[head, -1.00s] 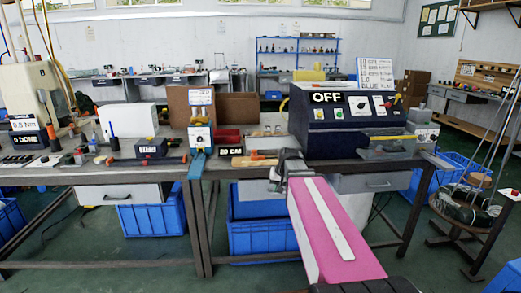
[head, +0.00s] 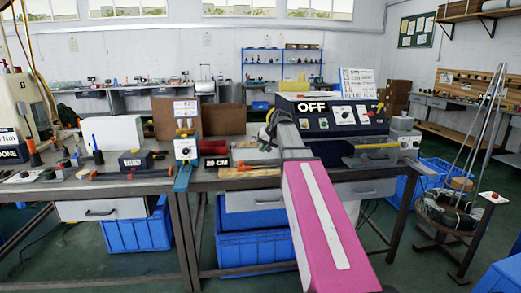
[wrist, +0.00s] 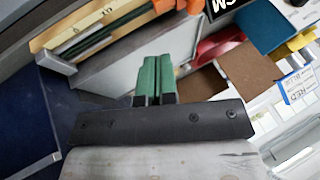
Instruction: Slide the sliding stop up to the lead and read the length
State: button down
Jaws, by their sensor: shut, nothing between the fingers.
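A pale wooden measuring board (head: 250,172) lies near the table's front edge, partly hidden by my arm. In the wrist view the board (wrist: 48,42) is at upper left, with dark green and orange-brown strips along it; I cannot tell which is the lead. A grey block (wrist: 56,62) sits at its near end and an orange piece (wrist: 164,6) farther along; I cannot tell which is the sliding stop. A black "20 CM" display (head: 217,163) stands behind the board. My gripper (wrist: 153,64) has green fingertips, shut and empty, apart from the board.
A dark blue machine marked OFF (head: 313,107) stands to the right of my gripper. A blue-and-white device (head: 186,148) stands left of the display. Brown panels (head: 224,120) rise behind. Blue crates (head: 255,246) are under the table (head: 205,184).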

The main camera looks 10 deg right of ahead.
aim_at(241, 165)
jog(key=x, duration=0.8)
jog(key=shift+w+a, duration=0.15)
jog(key=shift+a, duration=1.05)
jog(key=shift+w+a+f, duration=0.1)
jog(key=shift+a+f, duration=0.1)
jog(key=shift+a, duration=0.45)
jog(key=a, duration=0.8)
jog(key=shift+w+a, duration=0.15)
jog(key=shift+a, duration=0.3)
